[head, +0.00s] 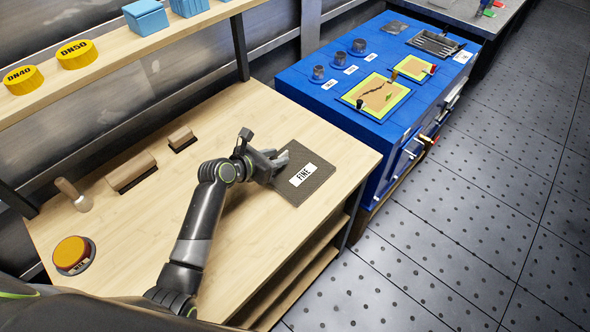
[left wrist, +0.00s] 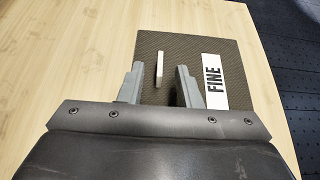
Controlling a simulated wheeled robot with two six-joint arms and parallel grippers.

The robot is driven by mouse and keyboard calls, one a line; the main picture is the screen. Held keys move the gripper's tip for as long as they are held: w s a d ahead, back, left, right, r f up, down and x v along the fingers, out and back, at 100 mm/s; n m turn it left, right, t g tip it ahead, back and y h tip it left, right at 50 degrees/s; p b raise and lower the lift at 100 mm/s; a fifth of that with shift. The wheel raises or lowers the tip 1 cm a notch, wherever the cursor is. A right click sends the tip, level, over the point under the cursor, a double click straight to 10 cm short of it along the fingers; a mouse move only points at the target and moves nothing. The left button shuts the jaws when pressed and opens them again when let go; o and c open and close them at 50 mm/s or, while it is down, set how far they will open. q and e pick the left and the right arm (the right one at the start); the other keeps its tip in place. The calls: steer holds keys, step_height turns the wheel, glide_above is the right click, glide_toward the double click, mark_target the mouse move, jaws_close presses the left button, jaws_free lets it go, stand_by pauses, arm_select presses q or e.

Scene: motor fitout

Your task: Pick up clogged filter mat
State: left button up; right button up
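A dark, square, fine-textured mat (head: 312,188) with a white FINE label lies flat at the right end of the wooden bench. It also shows in the left wrist view (left wrist: 205,47), with a pale tab (left wrist: 159,64) standing up from it. My left gripper (head: 281,160) is over the mat's left part. In the left wrist view its two fingers (left wrist: 159,82) are apart, with the tab ahead in the gap between them; I see no grip on it. Whether the fingers touch the mat, I cannot tell. Clogging on the mat cannot be made out. My right gripper is not in view.
The wooden bench (head: 130,232) also holds an orange button (head: 71,251), a wooden-handled tool (head: 72,193) and two brushes or blocks. A shelf above carries yellow DN40 and DN50 caps. A blue cabinet (head: 350,60) with parts on top stands to the right.

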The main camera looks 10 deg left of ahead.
arm_select(q)
steer(key=shift+x, duration=1.1)
steer(key=shift+c, duration=0.3)
jaws_close()
steer(key=shift+r, duration=0.1)
